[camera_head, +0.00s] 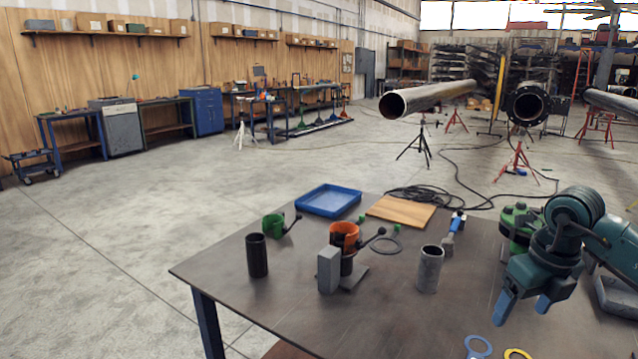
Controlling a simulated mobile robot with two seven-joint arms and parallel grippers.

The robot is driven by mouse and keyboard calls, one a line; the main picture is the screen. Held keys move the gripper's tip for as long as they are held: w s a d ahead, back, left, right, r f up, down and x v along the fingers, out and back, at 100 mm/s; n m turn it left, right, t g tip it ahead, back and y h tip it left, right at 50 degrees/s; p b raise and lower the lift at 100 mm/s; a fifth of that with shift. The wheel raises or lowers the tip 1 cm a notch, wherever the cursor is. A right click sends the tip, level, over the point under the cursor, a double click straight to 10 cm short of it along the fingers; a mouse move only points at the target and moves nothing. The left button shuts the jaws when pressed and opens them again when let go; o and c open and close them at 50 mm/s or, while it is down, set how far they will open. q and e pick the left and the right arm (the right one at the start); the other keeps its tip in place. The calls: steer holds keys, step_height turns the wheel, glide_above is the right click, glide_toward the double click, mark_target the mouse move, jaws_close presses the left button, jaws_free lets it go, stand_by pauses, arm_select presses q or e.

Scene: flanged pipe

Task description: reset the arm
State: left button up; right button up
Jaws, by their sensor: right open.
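My right gripper (523,306) comes in from the right edge, over the right part of the dark table (300,275). Its two blue fingertips point down, stand apart and have nothing between them. A green object (518,222) is just behind the gripper, partly hidden by my arm. My left gripper is not in view.
On the table stand a dark pipe piece (257,256), a grey block (328,270), an orange clamp (344,234), a green clamp (273,225) and a grey cylinder (430,268).

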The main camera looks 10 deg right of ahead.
steer(key=a+f+n+y, duration=0.1)
steer(key=a+f+y, duration=0.25)
steer(key=a, duration=0.45)
steer(key=a+f+n+y, duration=0.1)
steer(key=a+f+y, duration=0.25)
steer(key=a, duration=0.45)
steer(key=s+a+r+m+t+y, duration=0.2)
steer(key=a+m+t+y, duration=0.1)
steer(key=a+m+y, duration=0.4)
steer(key=s+a+r+m+t+y, duration=0.15)
steer(key=a+y, duration=0.25)
steer(key=a, duration=0.4)
steer(key=s+d+f+m+t+h+p, duration=0.15)
steer(key=f+m+t+h, duration=0.35)
steer(key=m, duration=0.5)
steer(key=w+d+f+m+t+h, duration=0.1)
steer(key=d+f+m+t+h, duration=0.3)
steer(key=m, duration=0.6)
steer(key=s+f+m+g+h, duration=0.4)
steer(key=s+f+m, duration=0.3)
steer(key=s+f, duration=0.4)
step_height(320, 180, down, 2)
steer(key=shift+s+a+f+g+h, duration=0.15)
steer(key=shift+g+h, duration=0.2)
steer(key=shift+h, duration=0.55)
